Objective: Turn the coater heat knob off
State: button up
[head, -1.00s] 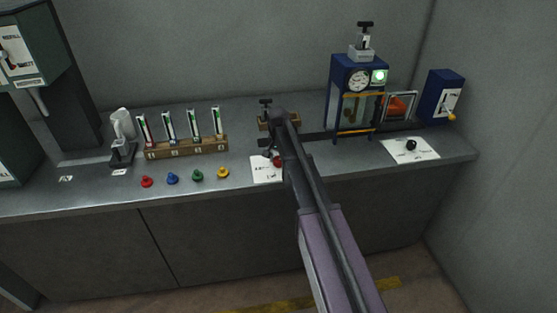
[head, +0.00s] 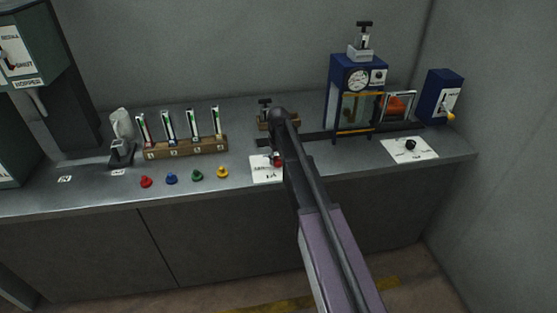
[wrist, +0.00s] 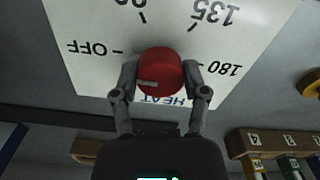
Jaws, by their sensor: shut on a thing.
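The red heat knob (wrist: 160,72) sits on a white dial plate (wrist: 95,22) in the wrist view. The plate has marks OFF, 135, 180 and HEAT, upside down here, and OFF lies on the left. A pale line on the knob lies toward its left side, on the OFF side; I cannot tell if it lines up exactly with the OFF mark. My gripper (wrist: 159,84) is shut on the knob, one finger on each side. In the head view the knob (head: 278,162) shows partly beside my arm, and the plate (head: 264,174) is partly hidden.
A blue machine (head: 343,64) with a round gauge stands at the back right, its indicator panel unlit. Right of it are a framed orange window and a blue lever box (head: 442,95). Left are a wooden rack (head: 190,147) and several coloured knobs. A black knob (head: 411,144) is at the right.

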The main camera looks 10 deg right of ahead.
jog(key=shift+s+n, duration=0.15)
jog(key=shift+n, duration=0.15)
jog(key=o, duration=1.1)
jog(key=shift+o, duration=0.2)
jog(key=s+r+m+p, duration=0.2)
jog(key=s+m, duration=0.1)
jog(key=s, duration=2.5)
jog(key=shift+s+r, duration=0.15)
jog(key=shift+s, duration=0.05)
